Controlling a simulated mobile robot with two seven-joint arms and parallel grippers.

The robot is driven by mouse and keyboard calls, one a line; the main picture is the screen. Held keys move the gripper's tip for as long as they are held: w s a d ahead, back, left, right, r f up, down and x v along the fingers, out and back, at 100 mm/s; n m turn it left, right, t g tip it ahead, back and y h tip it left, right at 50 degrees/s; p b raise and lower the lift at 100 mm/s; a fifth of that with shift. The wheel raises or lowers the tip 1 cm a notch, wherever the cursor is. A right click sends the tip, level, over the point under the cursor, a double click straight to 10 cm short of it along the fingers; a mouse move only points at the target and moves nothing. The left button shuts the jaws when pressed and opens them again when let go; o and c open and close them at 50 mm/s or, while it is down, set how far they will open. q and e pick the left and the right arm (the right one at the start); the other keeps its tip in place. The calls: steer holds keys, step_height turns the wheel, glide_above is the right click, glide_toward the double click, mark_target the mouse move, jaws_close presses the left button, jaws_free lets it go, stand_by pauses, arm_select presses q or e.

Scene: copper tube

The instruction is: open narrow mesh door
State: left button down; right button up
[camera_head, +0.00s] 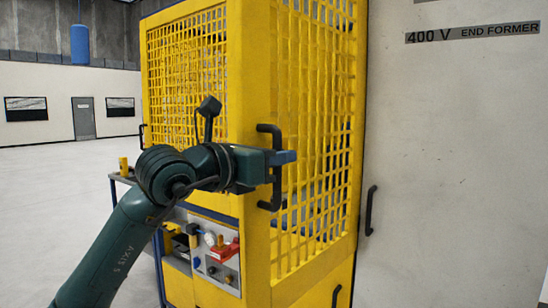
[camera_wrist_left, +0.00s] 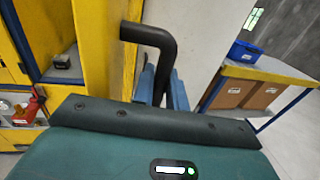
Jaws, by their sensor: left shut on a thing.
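The narrow yellow mesh door (camera_head: 301,262) is on the front of the yellow cage, beside a wide pale panel. A black bar handle (camera_head: 268,129) stands at the door's left edge. My left gripper (camera_head: 284,157) comes in from the left and is shut on the handle at about its middle. In the left wrist view the handle (camera_wrist_left: 150,36) bends down between the blue fingers (camera_wrist_left: 166,88), and my gripper body hides its lower part. I cannot tell whether the door stands slightly ajar. My right gripper is not in view.
The pale panel (camera_head: 450,160) has its own black handle (camera_head: 369,210). Another mesh side (camera_head: 190,75) of the cage is behind my arm, above red fittings (camera_head: 224,250). A table with a blue bin (camera_wrist_left: 244,52) shows in the wrist view. Open floor (camera_head: 60,190) lies at left.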

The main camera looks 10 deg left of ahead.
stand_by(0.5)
arm_select(q)
steer(key=c, duration=1.8)
jaws_free()
steer(key=shift+o, duration=0.2)
